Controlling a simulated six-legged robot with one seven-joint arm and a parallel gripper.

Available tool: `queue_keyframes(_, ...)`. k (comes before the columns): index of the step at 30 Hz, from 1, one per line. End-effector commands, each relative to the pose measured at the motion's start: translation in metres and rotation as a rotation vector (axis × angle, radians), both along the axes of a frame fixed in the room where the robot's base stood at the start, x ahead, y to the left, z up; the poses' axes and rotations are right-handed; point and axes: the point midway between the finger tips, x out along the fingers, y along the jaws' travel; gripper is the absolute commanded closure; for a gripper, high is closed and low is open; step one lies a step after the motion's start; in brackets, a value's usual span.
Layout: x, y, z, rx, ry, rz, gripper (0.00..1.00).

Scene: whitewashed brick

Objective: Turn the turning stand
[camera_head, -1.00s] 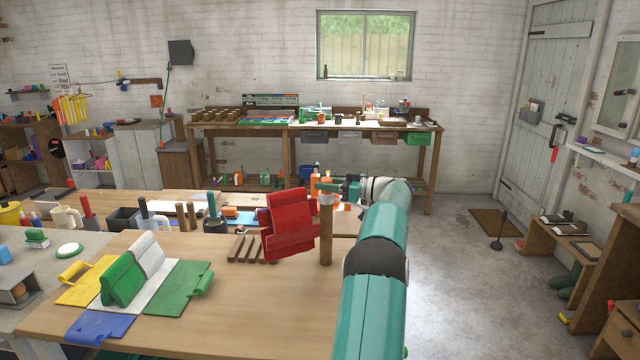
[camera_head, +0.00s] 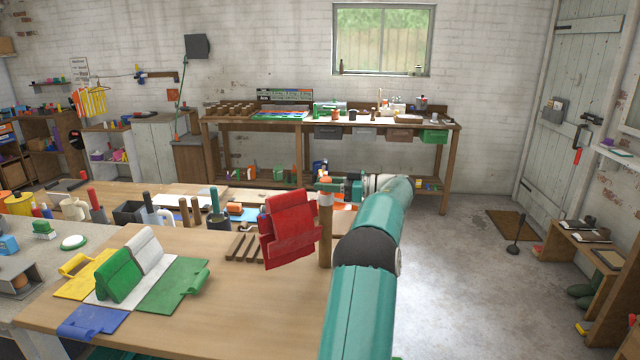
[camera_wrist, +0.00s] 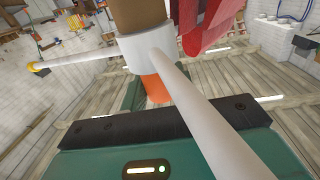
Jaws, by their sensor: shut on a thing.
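The turning stand shows in the head view as an upright wooden post (camera_head: 325,235) at the table's right edge, with a pale collar and an orange top. A red panel (camera_head: 288,230) stands close to the left of the post. In the wrist view the wooden post (camera_wrist: 138,12), its white collar (camera_wrist: 148,48) and white rods running out sideways are close up. Red material (camera_wrist: 208,25) shows beside it. My gripper (camera_head: 338,187) is shut at the head of the stand. Its fingertips and the exact part held are hidden.
A wooden table (camera_head: 225,300) holds a board with a yellow flap (camera_head: 85,278), a green flap (camera_head: 172,285) and a blue flap (camera_head: 92,320).

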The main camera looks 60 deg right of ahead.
Motion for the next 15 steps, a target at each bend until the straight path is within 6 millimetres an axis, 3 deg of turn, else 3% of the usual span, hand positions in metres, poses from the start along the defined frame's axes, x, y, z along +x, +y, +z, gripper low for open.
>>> queue_keyframes(15,-0.0086,0.0005,0.0031,-0.003,-0.005,-0.003,1.00)
